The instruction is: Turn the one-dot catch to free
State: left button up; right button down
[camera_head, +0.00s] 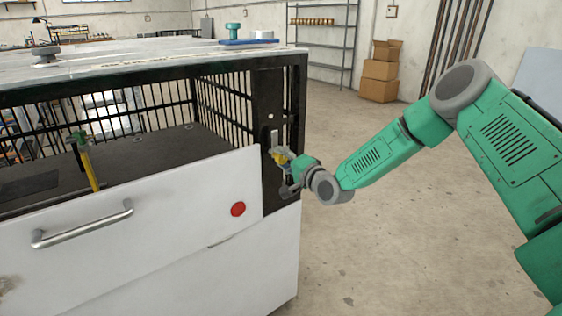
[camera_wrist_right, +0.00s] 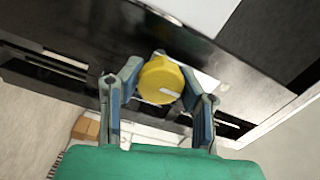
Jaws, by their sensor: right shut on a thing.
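A yellow round knob (camera_head: 281,158) sits on the black corner post (camera_head: 270,100) of the large cabinet. In the right wrist view the knob (camera_wrist_right: 160,80) lies between the two fingers and has a short pale mark on its face. My right gripper (camera_head: 284,159) is shut on this knob, with one finger on each side. I see no dots on it, so I cannot tell whether it is the one-dot catch or which way it is set. My left gripper is not in view.
The cabinet has a white front panel (camera_head: 150,205) with a bar handle (camera_head: 82,226) and a red disc (camera_head: 238,209). A green-topped yellow tool (camera_head: 88,165) stands behind the panel. A blue tray (camera_head: 249,42) is on top. Floor (camera_head: 400,240) to the right is clear; boxes (camera_head: 379,80) stand farther back.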

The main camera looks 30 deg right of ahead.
jog(key=shift+s+d+f, duration=0.1)
jog(key=shift+s+f, duration=0.05)
jog(key=shift+f, duration=0.25)
jog(key=c, duration=1.1)
grip_release()
jog(key=shift+o, duration=0.2)
jog(key=shift+d+r, duration=0.1)
jog(key=shift+d, duration=0.05)
jog(key=s+d, duration=0.1)
jog(key=s, duration=1)
jog(key=shift+s, duration=0.4)
